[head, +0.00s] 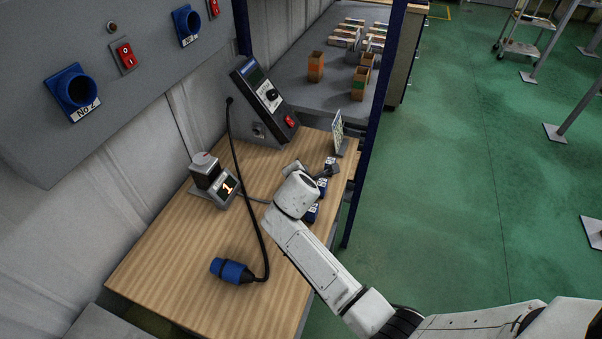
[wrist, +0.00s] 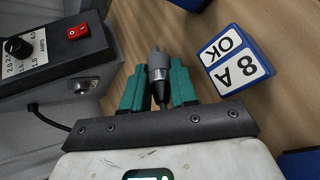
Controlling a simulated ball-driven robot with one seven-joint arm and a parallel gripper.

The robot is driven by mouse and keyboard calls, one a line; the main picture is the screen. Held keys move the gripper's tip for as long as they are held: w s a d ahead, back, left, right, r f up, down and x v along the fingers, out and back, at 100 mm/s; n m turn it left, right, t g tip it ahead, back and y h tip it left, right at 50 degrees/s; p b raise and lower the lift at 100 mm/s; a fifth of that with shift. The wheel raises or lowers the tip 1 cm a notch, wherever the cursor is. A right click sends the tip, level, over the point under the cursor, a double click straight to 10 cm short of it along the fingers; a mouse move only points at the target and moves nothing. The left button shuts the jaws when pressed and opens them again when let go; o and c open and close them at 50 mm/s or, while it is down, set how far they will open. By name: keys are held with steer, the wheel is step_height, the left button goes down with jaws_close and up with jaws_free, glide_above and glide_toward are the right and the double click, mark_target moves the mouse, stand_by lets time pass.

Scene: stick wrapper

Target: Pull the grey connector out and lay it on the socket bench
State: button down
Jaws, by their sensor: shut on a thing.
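The grey connector (wrist: 158,64) is between the teal fingers of my gripper (wrist: 159,86) in the wrist view, with a dark end towards the palm. My gripper is shut on it. The connector is clear of the control box's front socket (wrist: 90,86), which shows no plug in it. In the head view my gripper (head: 322,172) is over the far right part of the wooden socket bench (head: 180,252), and my arm hides much of it. I cannot tell whether the connector touches the bench top.
The control box (head: 262,98) stands at the back of the bench. A blue block marked "OK 8 A" (wrist: 236,60) lies beside the connector. A blue plug (head: 232,270) on a black cable lies at the front. A display block (head: 213,180) stands left. The front-left bench top is clear.

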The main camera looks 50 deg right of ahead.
steer(key=c, duration=0.9)
jaws_free()
steer(key=shift+c, duration=0.2)
steer(key=shift+o, duration=0.7)
steer(key=shift+s+f, duration=0.1)
steer(key=shift+f, duration=0.05)
steer(key=shift+s+f, duration=0.1)
steer(key=v, duration=1.1)
steer(key=shift+w+r, duration=0.25)
steer(key=shift+r, duration=0.05)
